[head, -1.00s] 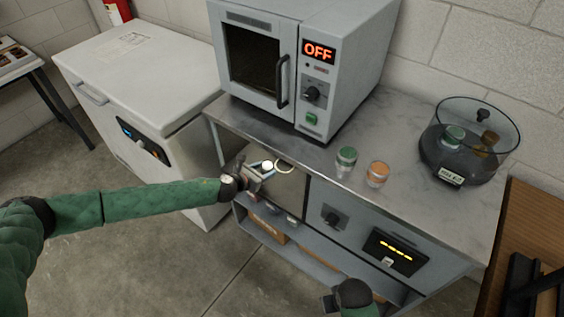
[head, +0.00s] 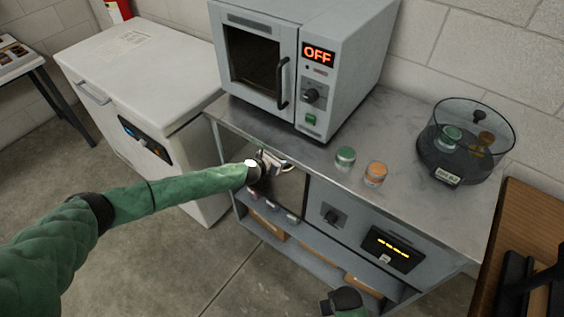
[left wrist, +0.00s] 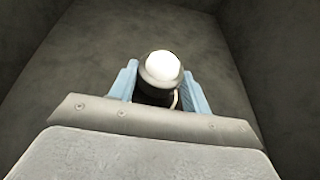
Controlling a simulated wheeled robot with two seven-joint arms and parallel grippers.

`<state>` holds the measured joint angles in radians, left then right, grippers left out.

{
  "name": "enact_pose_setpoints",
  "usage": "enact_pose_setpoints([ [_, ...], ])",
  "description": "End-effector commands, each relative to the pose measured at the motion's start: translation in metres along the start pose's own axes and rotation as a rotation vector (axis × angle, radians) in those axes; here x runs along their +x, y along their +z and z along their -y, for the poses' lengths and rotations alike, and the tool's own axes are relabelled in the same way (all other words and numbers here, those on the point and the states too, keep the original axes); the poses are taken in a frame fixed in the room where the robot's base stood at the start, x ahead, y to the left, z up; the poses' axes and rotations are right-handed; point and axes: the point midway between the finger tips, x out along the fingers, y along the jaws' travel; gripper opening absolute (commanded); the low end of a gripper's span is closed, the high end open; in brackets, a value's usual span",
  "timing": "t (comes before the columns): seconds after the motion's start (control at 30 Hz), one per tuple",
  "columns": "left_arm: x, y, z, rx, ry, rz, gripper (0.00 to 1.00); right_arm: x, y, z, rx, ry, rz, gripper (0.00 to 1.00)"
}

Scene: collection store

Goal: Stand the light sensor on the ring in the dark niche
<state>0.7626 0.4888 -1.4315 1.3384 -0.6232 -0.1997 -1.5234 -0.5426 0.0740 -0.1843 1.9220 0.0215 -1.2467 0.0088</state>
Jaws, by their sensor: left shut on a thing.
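The light sensor, a white dome on a dark body (left wrist: 163,68), sits between the pale blue fingers of my left gripper (left wrist: 165,88) in the left wrist view. The gripper is shut on it. In the head view my left gripper (head: 270,162) is at the mouth of the dark niche (head: 288,192) under the worktop, and the sensor is mostly hidden there. Part of a pale ring (head: 288,168) shows just right of the gripper. Grey niche walls (left wrist: 240,60) surround the sensor in the left wrist view. My right gripper (head: 340,302) is low at the bottom edge, its jaws unclear.
The worktop (head: 400,130) overhangs the niche and carries an oven, a green-lidded jar (head: 345,157), an orange-lidded jar (head: 376,173) and a clear round chamber (head: 468,140). A shelf (head: 310,245) runs below. A white chest freezer (head: 135,70) stands left.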

Motion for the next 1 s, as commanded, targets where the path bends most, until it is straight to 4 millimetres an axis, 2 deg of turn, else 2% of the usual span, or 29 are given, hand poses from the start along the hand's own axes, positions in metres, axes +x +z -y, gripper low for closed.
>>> enact_pose_setpoints([
  [0.3,0.012,-0.028,0.001,-0.003,0.001,-0.001,0.21,-0.007,-0.001,0.002,0.000,-0.002,0.001,0.36],
  [0.37,0.014,-0.030,0.000,-0.002,0.001,-0.002,0.21,-0.009,-0.002,0.002,0.001,-0.002,-0.005,0.36],
  [0.6,0.017,-0.032,-0.001,-0.001,0.001,-0.001,0.21,0.010,0.007,0.000,0.001,0.000,0.011,0.36],
  [1.0,0.017,-0.034,-0.001,-0.001,0.001,-0.001,0.21,-0.001,-0.004,-0.001,-0.001,0.001,-0.007,0.36],
])
